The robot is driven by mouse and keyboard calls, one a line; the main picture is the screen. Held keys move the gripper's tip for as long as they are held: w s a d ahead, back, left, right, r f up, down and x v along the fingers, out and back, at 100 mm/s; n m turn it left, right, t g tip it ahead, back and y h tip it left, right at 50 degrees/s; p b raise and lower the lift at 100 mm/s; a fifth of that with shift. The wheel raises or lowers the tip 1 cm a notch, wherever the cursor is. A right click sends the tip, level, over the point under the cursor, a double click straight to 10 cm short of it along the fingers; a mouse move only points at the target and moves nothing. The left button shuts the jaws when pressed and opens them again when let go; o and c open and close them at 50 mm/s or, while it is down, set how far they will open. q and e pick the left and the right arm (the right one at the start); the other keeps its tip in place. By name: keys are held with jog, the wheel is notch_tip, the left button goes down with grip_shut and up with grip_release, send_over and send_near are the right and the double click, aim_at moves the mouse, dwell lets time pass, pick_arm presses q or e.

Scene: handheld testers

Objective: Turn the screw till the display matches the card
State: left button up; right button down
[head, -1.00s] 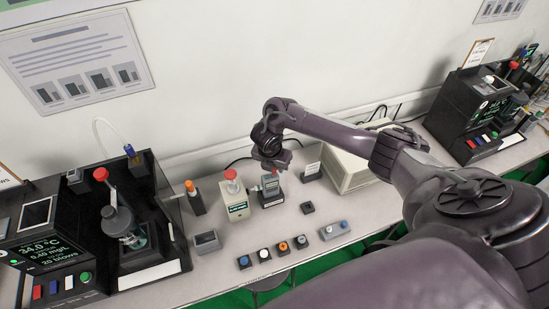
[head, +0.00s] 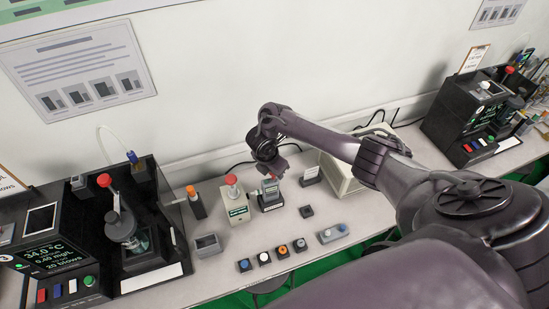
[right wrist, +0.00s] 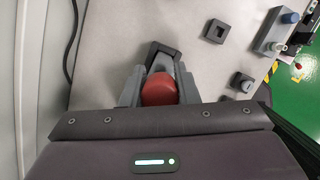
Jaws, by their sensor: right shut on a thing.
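My right gripper (head: 268,170) reaches down from above onto a small grey handheld tester (head: 271,198) on the bench. In the right wrist view its two grey fingers (right wrist: 158,92) are shut on a rounded red knob (right wrist: 159,89), with a dark grey frame just beyond it. In the head view the gripper mostly hides the knob. The tester's display is too small to read. A small white card (head: 311,173) stands upright in a dark holder right of the tester; its text is unreadable. My left gripper is not in view.
A cream tester with a red top (head: 232,180) stands close on the left. A black square piece (head: 306,211) and a row of coloured knobs (head: 282,249) lie in front. A white box (head: 342,172) stands behind right. A large black apparatus (head: 135,225) is at left.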

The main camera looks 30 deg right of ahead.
jog(key=m+g, duration=0.1)
jog(key=m, duration=0.2)
jog(key=c, duration=1)
grip_release()
jog(key=shift+c, duration=0.2)
jog(key=shift+s, duration=0.1)
